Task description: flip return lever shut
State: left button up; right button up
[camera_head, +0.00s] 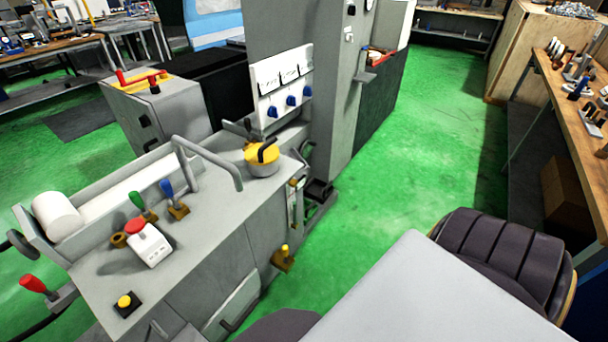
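The grey cylindrical grinder (215,215) fills the left half of the view, and several levers show on it. A green-handled lever (138,203) and a blue-handled lever (171,195) lean on brass mounts on its top. A red-handled lever (35,285) sticks out at its left end. A brass lever with a yellow tip (284,256) is low on its front right. I cannot tell which is the return lever or whether it is shut. Neither my left nor my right gripper is in view.
A white box with a red button (150,245) and a yellow button (125,301) sit on the grinder's top. A curved grey rail (213,160) and a yellow-topped dial (262,157) rise behind. Green floor (415,160) lies clear between the machine and a wooden bench (577,120).

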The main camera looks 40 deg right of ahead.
aim_at(285, 249)
jog(key=z, duration=1.15)
jog(key=i+l+u, duration=0.45)
jog(key=l, duration=0.3)
jog(key=k, duration=0.1)
